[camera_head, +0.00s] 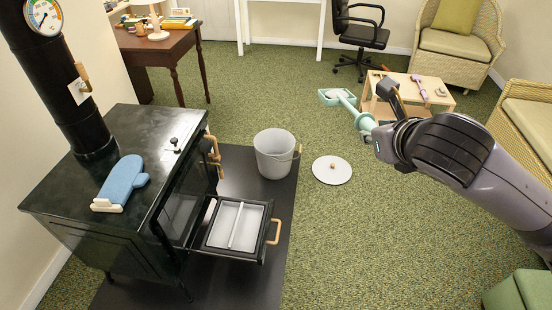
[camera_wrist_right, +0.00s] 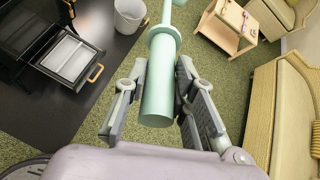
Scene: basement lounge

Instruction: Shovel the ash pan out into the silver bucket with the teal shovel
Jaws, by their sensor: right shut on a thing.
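The teal shovel (camera_head: 348,103) is in my right gripper (camera_head: 376,128), held up in the air to the right of the bucket. In the right wrist view, my right gripper (camera_wrist_right: 158,88) has its fingers on both sides of the thick shovel handle (camera_wrist_right: 158,100). The shovel's scoop points away from my arm; whether it holds anything is unclear. The ash pan (camera_head: 207,231) sits in the pulled-out drawer of the black stove, pale inside with a light bar across it. The silver bucket (camera_head: 272,155) stands upright and open on the dark floor plate. My left gripper is out of view.
The black stove (camera_head: 120,245) stands at left with a blue oven mitt (camera_head: 122,182) on top. The drawer's wooden handle (camera_head: 275,232) sticks out. A round lid (camera_head: 331,172) lies on the carpet beside the bucket. A low wooden table (camera_head: 443,99) stands behind my right arm.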

